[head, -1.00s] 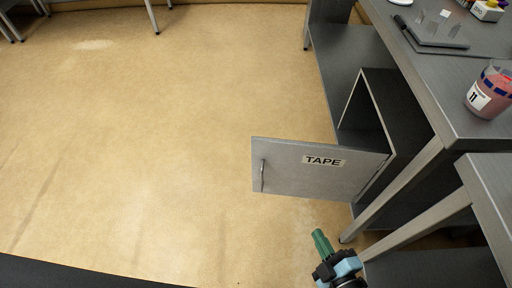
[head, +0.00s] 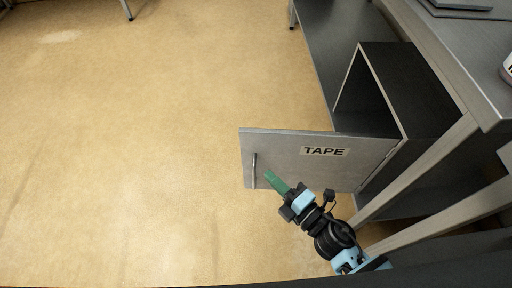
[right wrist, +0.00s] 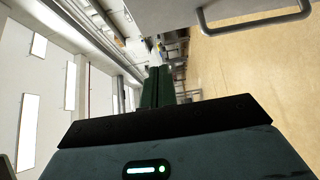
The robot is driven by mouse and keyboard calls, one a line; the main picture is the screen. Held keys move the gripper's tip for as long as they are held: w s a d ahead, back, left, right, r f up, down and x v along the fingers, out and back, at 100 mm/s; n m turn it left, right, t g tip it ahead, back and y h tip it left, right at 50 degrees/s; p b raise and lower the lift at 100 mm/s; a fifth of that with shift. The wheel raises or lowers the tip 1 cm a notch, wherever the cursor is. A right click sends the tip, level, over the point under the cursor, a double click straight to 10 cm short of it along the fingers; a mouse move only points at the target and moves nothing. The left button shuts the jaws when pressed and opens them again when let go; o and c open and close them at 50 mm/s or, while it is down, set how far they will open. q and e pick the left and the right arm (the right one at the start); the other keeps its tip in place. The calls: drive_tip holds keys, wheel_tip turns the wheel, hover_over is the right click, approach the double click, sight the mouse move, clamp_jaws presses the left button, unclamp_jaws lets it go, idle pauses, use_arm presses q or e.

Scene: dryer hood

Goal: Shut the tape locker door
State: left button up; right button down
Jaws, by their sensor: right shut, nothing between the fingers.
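The grey tape locker door (head: 285,152), labelled TAPE, stands wide open, swung out to the left of its dark locker (head: 403,95) under the table. Its hinge side is at the right and its bar handle (head: 254,170) is near its left edge. My right gripper (head: 270,177), with green fingers, is shut and empty just in front of the door's lower left part, close to the handle. I cannot tell whether it touches. In the right wrist view the shut fingers (right wrist: 158,88) point past the door's handle (right wrist: 254,22), which lies at upper right. My left gripper is not in view.
The grey table (head: 455,50) stands over the locker, with its slanting leg (head: 420,170) to the right of my right arm. A lower shelf (head: 345,45) runs behind the locker. The tan floor (head: 120,150) left of the door is clear.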

sight(246, 139)
drive_tip(key=x, duration=0.3)
drive_tip(key=w+d+x, duration=0.1)
drive_tip(key=x, duration=0.2)
drive_tip(key=b+x, duration=0.1)
drive_tip(key=x, duration=0.2)
drive_tip(key=shift+w+d, duration=0.2)
drive_tip(key=shift+d, duration=0.1)
drive_tip(key=shift+w, duration=0.45)
